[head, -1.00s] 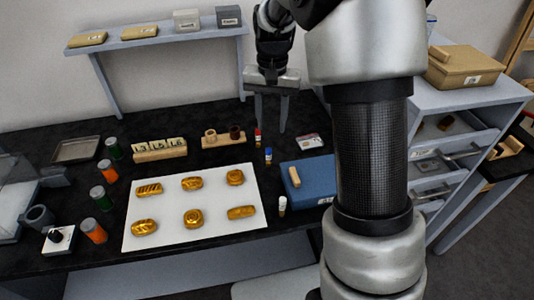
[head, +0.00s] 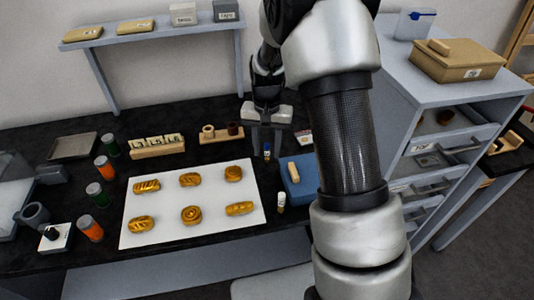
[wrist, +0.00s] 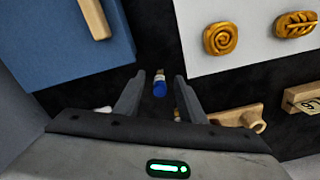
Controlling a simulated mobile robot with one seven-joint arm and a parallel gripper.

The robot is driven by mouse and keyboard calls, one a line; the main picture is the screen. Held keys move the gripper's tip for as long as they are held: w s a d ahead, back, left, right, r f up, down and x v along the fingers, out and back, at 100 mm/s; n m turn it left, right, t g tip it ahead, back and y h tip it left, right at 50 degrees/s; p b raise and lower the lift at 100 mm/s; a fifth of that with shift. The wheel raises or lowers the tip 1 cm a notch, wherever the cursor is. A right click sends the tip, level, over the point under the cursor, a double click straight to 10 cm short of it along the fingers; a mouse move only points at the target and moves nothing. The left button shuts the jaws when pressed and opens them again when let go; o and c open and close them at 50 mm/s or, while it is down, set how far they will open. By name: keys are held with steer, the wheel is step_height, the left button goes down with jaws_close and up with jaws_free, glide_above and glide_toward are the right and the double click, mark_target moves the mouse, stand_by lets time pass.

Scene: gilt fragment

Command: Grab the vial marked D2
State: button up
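A small blue-capped vial (head: 267,153) stands on the dark bench between the white mat and the blue case. In the wrist view, the vial (wrist: 160,86) shows between and beyond my fingertips. My gripper (head: 266,148) is open and points down above it; the gripper (wrist: 158,82) looks empty, and I cannot tell how far above the vial it is. A white-capped vial (head: 281,201) stands nearer the bench's front edge. The red-capped vial seen earlier is hidden behind my gripper in the head view. No vial marking is readable, so I cannot tell which is D2.
The blue case (head: 301,188) is close on the right, with a wooden block on it. The white mat (head: 162,213) with several gold pieces lies left. A wooden holder (head: 221,136) stands behind, left of my gripper. A grey drawer cabinet (head: 408,95) stands right.

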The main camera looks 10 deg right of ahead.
steer(key=shift+c, duration=0.5)
jaws_close()
steer(key=shift+r, duration=0.15)
